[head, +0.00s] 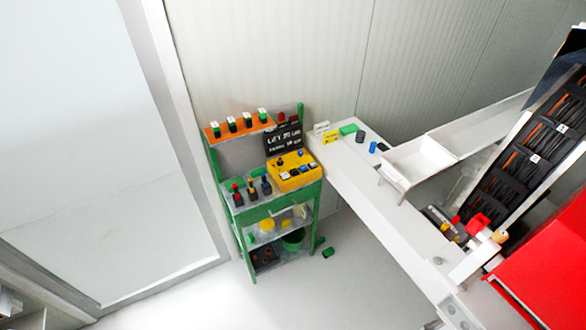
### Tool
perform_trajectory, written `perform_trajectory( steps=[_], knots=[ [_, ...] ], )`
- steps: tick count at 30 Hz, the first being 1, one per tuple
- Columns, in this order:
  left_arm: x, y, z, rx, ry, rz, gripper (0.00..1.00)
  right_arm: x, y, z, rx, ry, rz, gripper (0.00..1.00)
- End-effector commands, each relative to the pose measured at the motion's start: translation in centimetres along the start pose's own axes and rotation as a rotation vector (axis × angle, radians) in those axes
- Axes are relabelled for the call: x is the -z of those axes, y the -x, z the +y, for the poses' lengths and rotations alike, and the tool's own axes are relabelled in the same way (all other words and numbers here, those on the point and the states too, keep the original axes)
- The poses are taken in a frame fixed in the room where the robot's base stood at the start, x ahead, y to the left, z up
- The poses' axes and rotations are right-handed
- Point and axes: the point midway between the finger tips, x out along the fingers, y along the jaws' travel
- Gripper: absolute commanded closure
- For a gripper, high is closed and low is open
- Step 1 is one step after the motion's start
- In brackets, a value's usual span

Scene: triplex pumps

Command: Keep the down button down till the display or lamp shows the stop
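A yellow control box (297,183) with several small coloured buttons and knobs sits on the right side of a green cart (260,208). Which of these is the down button is too small to tell. A black panel (284,140) with white lettering stands just behind the box. Its text is only partly readable, and I cannot make out a stop indication or a lit lamp. Neither of my grippers shows in the head view, and nothing is seen touching the box.
Black pieces with coloured tops stand left of the box. An orange shelf (240,130) holds several green-and-white items above. A white bench (345,160) with small parts adjoins on the right. Red machinery (545,265) fills the lower right. Floor before the cart is mostly clear.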

Motion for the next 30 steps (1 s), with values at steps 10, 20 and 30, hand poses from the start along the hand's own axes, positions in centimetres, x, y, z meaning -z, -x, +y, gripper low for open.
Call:
perform_trajectory(
  steps=[10,20,30],
  knots=[
    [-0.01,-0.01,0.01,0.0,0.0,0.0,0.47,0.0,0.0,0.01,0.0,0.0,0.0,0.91],
    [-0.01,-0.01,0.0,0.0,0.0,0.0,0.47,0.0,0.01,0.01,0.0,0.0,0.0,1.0],
    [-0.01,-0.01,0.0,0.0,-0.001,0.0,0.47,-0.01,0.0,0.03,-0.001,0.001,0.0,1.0]
  ],
)
